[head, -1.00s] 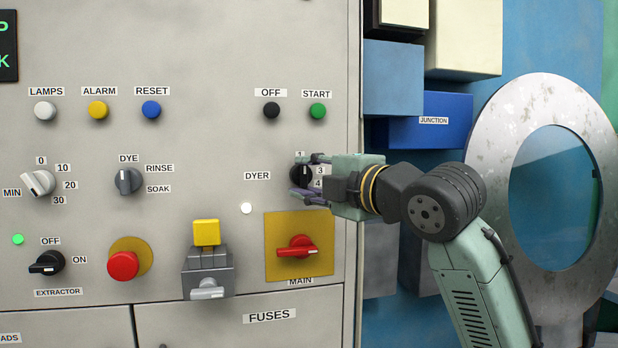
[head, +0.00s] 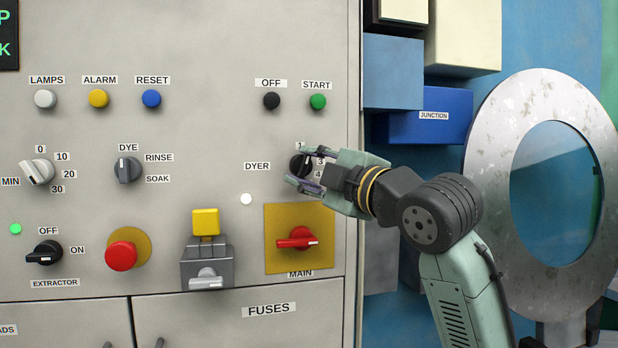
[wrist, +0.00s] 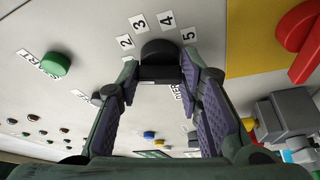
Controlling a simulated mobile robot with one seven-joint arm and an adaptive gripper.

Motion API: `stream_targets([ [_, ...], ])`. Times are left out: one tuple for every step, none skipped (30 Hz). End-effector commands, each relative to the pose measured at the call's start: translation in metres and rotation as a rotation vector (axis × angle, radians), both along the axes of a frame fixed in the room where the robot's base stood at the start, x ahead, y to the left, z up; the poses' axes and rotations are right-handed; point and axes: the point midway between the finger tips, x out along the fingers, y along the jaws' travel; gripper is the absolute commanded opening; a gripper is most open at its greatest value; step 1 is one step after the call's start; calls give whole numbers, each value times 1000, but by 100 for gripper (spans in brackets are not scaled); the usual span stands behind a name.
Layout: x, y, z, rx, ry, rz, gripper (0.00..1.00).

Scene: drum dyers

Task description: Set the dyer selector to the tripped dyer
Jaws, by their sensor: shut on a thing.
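The black dyer selector knob (head: 298,165) sits on the grey panel, right of the DYER label (head: 257,167). In the head view the number plates 1, 3 and 4 show around it, partly hidden by my fingers. In the wrist view the knob (wrist: 158,55) shows with plates 2, 3, 4 and 5 around it. My gripper (head: 297,167) reaches in from the right and is shut on the knob, one finger above and one below. In the wrist view its purple finger pads (wrist: 160,85) flank the knob. Which number the pointer faces cannot be told.
Below the selector is the red MAIN switch (head: 298,238) on a yellow plate. The green START button (head: 318,102) and black OFF button (head: 271,101) are above. A grey latch with a yellow block (head: 206,222) stands out lower left. A blue junction box (head: 433,115) is at right.

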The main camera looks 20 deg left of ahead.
Motion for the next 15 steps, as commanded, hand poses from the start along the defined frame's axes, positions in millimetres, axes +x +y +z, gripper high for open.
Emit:
stream_targets([
  [0, 1, -5, 39, 25, 3, 5],
  [-1, 1, -5, 63, 42, 3, 5],
  [-1, 1, -5, 94, 63, 3, 5],
  [-1, 1, -5, 118, 79, 3, 5],
  [-1, 1, -5, 141, 95, 2, 5],
  [-1, 2, -5, 173, 117, 3, 5],
  [-1, 2, -5, 196, 132, 3, 5],
  [-1, 2, -6, 219, 148, 3, 5],
  [-1, 2, -6, 251, 170, 2, 5],
  [-1, 2, -6, 274, 186, 4, 5],
  [-1, 2, -6, 298, 202, 2, 5],
  [-1, 2, -6, 329, 223, 3, 5],
  [-1, 2, -6, 352, 239, 3, 5],
  [-1, 2, -6, 375, 255, 3, 5],
  [-2, 3, -6, 407, 275, 2, 5],
])
